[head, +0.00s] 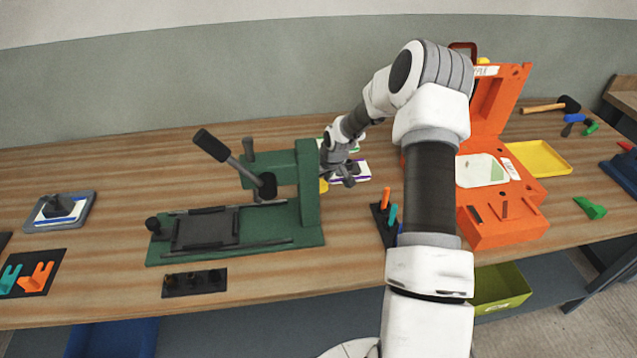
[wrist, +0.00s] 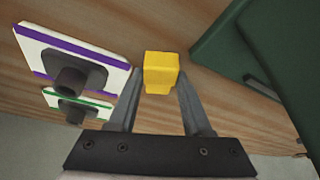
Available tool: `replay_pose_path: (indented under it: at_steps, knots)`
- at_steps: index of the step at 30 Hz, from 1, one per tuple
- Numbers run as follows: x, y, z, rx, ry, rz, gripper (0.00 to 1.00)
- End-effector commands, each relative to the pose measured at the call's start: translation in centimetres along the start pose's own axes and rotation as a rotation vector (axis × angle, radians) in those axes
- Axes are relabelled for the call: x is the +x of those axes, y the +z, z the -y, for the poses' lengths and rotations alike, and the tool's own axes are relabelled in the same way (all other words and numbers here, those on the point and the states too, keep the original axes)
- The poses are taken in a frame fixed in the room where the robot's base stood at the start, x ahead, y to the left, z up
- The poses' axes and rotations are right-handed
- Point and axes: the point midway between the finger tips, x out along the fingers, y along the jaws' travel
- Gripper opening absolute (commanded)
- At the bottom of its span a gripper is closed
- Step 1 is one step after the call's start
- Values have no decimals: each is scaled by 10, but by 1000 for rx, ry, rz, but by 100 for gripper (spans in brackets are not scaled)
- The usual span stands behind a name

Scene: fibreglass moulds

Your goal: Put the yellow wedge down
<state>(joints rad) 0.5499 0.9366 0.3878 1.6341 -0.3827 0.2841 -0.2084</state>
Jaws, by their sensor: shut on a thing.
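The yellow wedge (wrist: 161,72) is between the two fingers of my gripper (wrist: 158,80) in the wrist view. The fingers are shut on it. In the head view a small part of the wedge (head: 323,186) shows just right of the green press. My gripper (head: 345,172) is there behind the press, near the table. Whether the wedge touches the table I cannot tell.
The green press (head: 308,190) stands close to the left of my gripper. A purple-striped plate (wrist: 75,55) with a dark knob and a green-striped one (wrist: 88,106) lie beside it. An orange case (head: 510,215) stands open to the right.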

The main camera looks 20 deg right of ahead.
Motion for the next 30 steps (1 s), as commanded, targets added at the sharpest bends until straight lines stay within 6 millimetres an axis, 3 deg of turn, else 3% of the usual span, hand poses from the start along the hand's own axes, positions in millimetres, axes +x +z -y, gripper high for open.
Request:
replay_pose_path:
  at_steps: [7,12,21,30]
  knots:
    - [-13,-6,0,0,1,-3,0]
    - [-41,-17,-1,-1,4,-4,0]
    - [-88,12,-40,5,3,-2,0]
    - [-122,32,-66,2,2,-1,0]
